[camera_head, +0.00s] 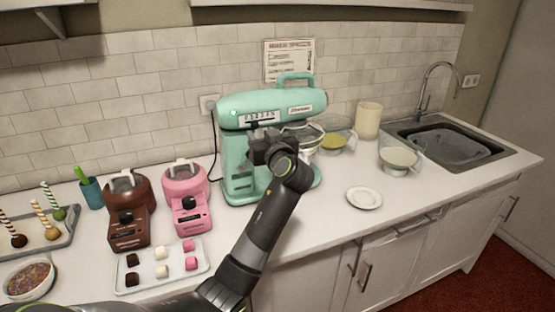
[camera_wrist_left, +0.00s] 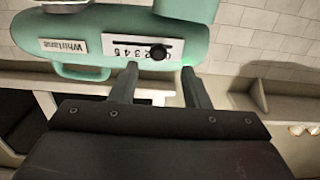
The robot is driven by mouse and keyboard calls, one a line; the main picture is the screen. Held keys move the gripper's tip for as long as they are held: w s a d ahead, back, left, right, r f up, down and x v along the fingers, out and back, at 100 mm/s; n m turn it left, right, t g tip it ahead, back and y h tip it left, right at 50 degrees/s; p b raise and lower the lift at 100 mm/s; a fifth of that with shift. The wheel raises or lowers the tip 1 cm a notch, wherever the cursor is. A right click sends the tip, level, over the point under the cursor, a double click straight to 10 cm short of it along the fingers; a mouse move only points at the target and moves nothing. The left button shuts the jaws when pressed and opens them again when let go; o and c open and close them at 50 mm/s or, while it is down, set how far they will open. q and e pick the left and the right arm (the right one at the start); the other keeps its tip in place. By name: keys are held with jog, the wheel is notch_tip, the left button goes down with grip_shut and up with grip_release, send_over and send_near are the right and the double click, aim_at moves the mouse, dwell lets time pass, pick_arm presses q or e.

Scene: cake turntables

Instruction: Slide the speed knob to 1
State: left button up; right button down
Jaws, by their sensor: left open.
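The mint-green stand mixer (camera_head: 265,108) stands against the tiled wall, with a white numbered speed panel (camera_head: 262,116) on its head. In the left wrist view the mixer appears upside down; the round black speed knob (camera_wrist_left: 157,53) sits right of the middle of its slot, partly covering the digits, so its exact setting is unclear. My left gripper (camera_head: 262,143) is in front of the mixer, just below the panel. In the wrist view its open fingers (camera_wrist_left: 159,72) point at the panel, one on each side of the knob in the picture; contact is not visible. My right gripper is out of view.
A pink melter (camera_head: 186,200) and a brown melter (camera_head: 130,208) stand left of the mixer, behind a tray of sweets (camera_head: 199,265). A glass bowl (camera_head: 334,140) is beside the mixer. A white saucer (camera_head: 364,198) lies right of my arm, with bare counter around it.

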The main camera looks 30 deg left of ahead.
pick_arm(q)
jog(key=b+v, duration=0.3)
jog(key=v, duration=0.8)
jog(key=shift+s+d, duration=0.25)
jog(key=shift+d, duration=0.05)
